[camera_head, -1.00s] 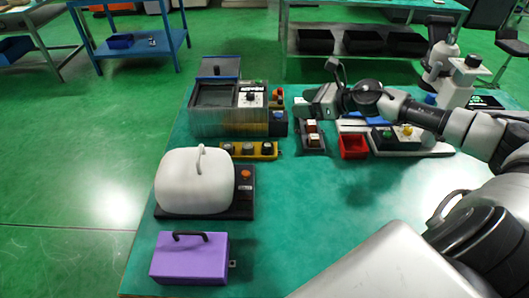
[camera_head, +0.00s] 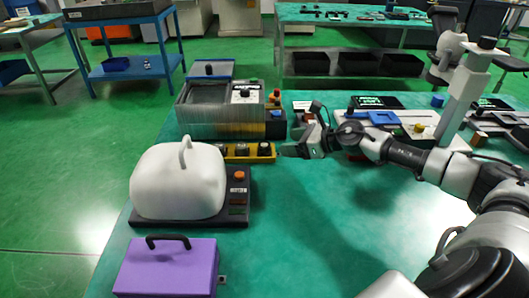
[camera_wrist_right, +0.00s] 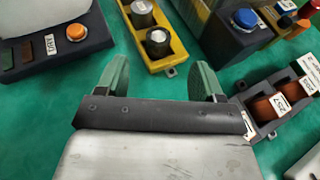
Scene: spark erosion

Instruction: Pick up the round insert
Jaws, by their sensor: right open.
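The round inserts are small dark cylinders with metallic tops, set in a yellow holder (camera_head: 232,158). The rightmost insert (camera_head: 264,149) shows in the head view at the holder's right end. In the right wrist view the nearest round insert (camera_wrist_right: 158,42) stands upright in the yellow holder (camera_wrist_right: 173,58), with another insert (camera_wrist_right: 142,13) behind it. My right gripper (camera_head: 284,150) is just right of the holder in the head view. In the right wrist view the right gripper (camera_wrist_right: 160,78) is open and empty, with its green fingers apart and the nearest insert ahead between them. My left gripper is out of view.
A white domed cover (camera_head: 178,182) on a dark base is left of the holder. The machine with a tank (camera_head: 225,120) stands behind it. A dark rack (camera_wrist_right: 272,102) with reddish-brown pieces is right of the gripper. A purple box (camera_head: 168,268) is at front left; the table's front middle is clear.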

